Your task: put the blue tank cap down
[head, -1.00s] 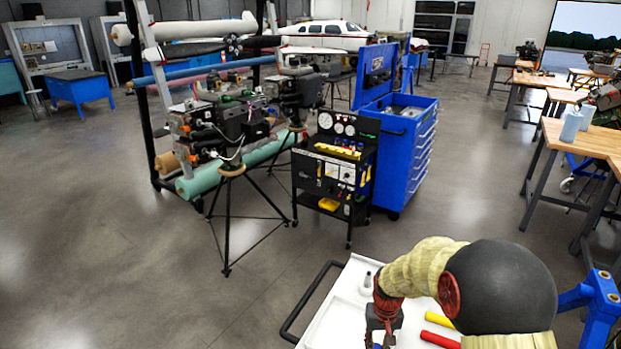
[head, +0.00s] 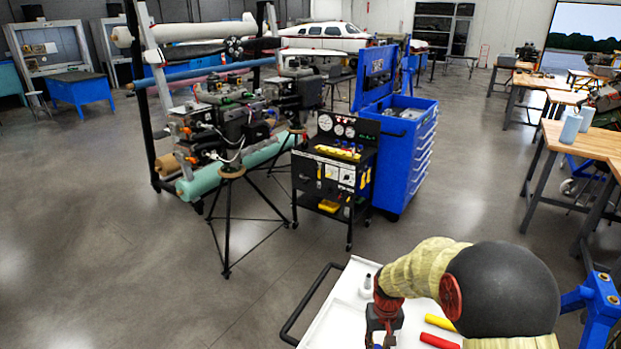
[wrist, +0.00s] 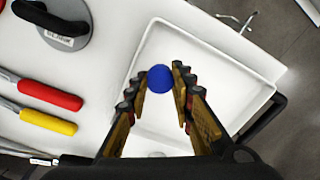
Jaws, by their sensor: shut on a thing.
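The blue tank cap (wrist: 159,79) is a round blue piece held between the fingertips of my gripper (wrist: 158,88) in the wrist view. My gripper is shut on it. Behind the cap is a white tray (wrist: 241,64) with a raised rim; I cannot tell whether the cap touches its floor. In the head view my gripper (head: 383,340) is low at the bottom edge, over the white cart, and the cap is not clearly visible there.
A red-handled tool (wrist: 50,96), a yellow-handled tool (wrist: 47,121) and a grey disc with a black handle (wrist: 62,30) lie left of the tray on the white cart top (head: 340,318). A small bottle (head: 368,282) stands on the cart. A black tester cart (head: 336,175) stands beyond.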

